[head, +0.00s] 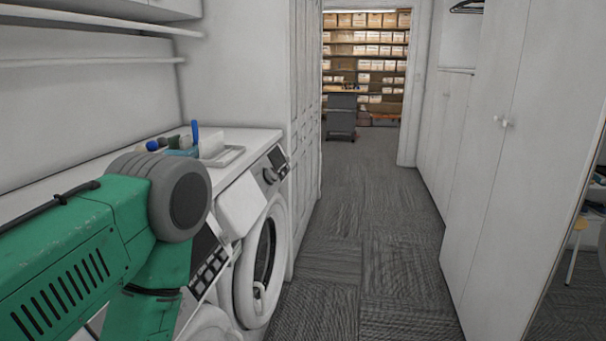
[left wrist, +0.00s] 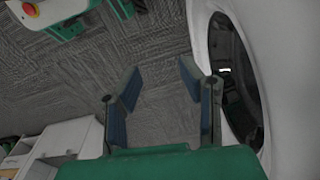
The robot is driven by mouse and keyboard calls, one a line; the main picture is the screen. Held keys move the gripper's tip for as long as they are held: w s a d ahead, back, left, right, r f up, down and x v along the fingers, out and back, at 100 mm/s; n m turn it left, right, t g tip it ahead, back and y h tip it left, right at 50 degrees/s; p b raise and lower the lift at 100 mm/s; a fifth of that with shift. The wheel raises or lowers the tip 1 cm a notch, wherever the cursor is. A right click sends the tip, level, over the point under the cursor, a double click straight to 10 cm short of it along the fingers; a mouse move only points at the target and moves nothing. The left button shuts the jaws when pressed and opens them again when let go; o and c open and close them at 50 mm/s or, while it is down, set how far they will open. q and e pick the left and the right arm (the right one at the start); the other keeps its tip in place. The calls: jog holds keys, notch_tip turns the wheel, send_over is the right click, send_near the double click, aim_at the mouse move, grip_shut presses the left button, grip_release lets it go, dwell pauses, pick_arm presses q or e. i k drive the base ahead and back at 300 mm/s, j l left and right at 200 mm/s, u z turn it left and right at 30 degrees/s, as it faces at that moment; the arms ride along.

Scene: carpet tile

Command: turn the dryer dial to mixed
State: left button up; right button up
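Two white front-loading machines stand side by side along the left wall in the head view. The far machine (head: 228,205) has a round dial (head: 270,175) and a dark display on its sloped panel, and a round glass door (head: 264,258). The dial's setting is too small to read. The near machine's panel (head: 208,265) is partly hidden by my green left arm; I cannot tell which machine is the dryer. In the left wrist view my left gripper (left wrist: 160,70) is open and empty, pointing over the carpet beside a round door (left wrist: 232,78). My right gripper is not in view.
A tray (head: 222,156) and small bottles stand on the white top behind my left arm. A shelf and rail (head: 95,62) run above. White cupboards (head: 500,130) line the right side. The carpet aisle (head: 370,240) between is clear, leading to a chair (head: 341,115).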

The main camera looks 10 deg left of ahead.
aim_at(271, 174)
jog(key=i+u, duration=0.1)
jog(key=i, duration=0.85)
jog(key=i+l+u, duration=0.1)
jog(key=i, duration=0.85)
jog(key=l, duration=0.1)
